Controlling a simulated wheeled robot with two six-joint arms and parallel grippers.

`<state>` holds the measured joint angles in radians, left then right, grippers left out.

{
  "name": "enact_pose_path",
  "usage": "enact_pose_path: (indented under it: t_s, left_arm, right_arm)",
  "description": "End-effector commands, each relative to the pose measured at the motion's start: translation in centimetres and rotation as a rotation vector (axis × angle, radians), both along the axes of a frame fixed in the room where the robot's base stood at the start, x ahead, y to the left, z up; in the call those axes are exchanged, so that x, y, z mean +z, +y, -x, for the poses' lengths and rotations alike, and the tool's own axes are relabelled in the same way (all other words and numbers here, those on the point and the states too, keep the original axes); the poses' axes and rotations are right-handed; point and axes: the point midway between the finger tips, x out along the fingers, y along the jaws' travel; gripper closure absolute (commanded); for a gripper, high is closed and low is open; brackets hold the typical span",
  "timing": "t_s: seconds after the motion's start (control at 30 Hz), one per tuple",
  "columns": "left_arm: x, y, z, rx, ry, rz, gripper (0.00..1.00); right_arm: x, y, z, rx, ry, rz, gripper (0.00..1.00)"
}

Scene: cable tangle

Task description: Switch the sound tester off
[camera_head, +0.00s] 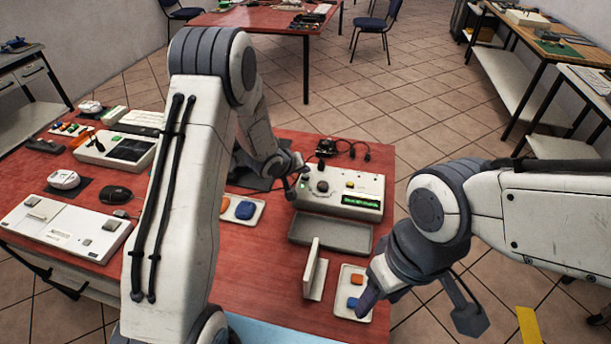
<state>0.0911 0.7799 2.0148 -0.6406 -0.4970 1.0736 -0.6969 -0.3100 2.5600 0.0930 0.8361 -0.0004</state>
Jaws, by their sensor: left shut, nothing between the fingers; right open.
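A white box device with a dark knob, an orange button and a lit green display (341,192) stands at the right side of the red table; I take it as the sound tester, but its label is too small to read. My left gripper (303,173) is shut and empty at the box's back left corner, beside the knob. Whether it touches the box or a switch there I cannot tell. My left arm hides the table's middle. My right gripper (418,312) is open and empty at the table's front right edge, beside a small tray with orange and blue pieces (354,291).
A grey open tray (330,234) lies in front of the box, and a white upright holder (314,272) stands nearer. Another small tray (242,209) is left of the box. A black cabled device (327,147) lies behind. Other white devices (117,148) fill the table's left side.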

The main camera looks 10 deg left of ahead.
Motion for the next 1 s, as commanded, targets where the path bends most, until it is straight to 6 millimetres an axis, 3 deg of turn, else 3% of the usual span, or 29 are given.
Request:
enact_pose_path:
  t_s: [1.0]
  left_arm:
    - [-0.85, -0.01, -0.01, -0.001, 0.000, -0.001, 1.00]
  right_arm:
    - [-0.36, 0.00, 0.00, 0.000, 0.000, 0.000, 0.41]
